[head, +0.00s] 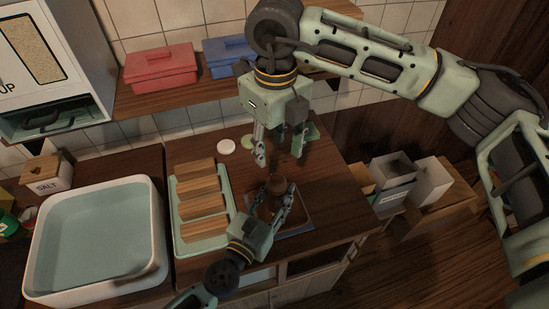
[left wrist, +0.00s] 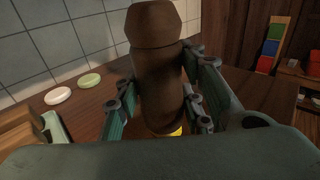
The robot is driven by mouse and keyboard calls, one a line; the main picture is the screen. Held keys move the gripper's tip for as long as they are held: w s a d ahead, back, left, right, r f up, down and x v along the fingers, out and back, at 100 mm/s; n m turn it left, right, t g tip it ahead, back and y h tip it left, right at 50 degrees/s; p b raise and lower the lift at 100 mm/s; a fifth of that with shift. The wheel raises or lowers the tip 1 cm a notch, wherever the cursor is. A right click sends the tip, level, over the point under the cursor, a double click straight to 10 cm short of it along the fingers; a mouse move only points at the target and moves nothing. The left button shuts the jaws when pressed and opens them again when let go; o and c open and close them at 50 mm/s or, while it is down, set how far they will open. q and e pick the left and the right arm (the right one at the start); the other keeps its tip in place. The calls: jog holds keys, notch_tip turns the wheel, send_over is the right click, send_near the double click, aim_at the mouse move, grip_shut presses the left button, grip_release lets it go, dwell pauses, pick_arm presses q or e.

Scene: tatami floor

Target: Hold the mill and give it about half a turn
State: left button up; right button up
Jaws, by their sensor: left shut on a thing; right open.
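The mill (head: 277,186) is a dark brown wooden piece with a rounded head, standing upright over a dark tray (head: 303,222) on the counter. In the left wrist view the mill (left wrist: 157,70) fills the middle, with a bit of yellow at its lower end. My left gripper (head: 272,205) is shut on the mill's body, one finger on each side. Its fingers also show in the left wrist view (left wrist: 160,105). My right gripper (head: 279,157) is open and empty, pointing down above the mill and apart from it. The mill's base is mostly hidden.
A green tray with several wooden blocks (head: 198,200) lies left of the mill. A white basin (head: 101,240) and a salt box (head: 46,174) stand further left. Two small round discs (head: 226,146) lie behind. A shelf above carries a red box (head: 160,69) and a blue box (head: 228,51).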

aim_at(278, 180)
jog(key=shift+r, duration=0.45)
jog(key=shift+o, duration=0.2)
jog(key=f+n, duration=0.4)
jog(key=n, duration=0.1)
jog(key=f+n, duration=0.4)
jog(key=n, duration=0.2)
jog(key=d+f+n, duration=0.1)
jog(key=f+n, duration=0.3)
jog(key=n, duration=0.1)
jog(key=shift+s, duration=0.15)
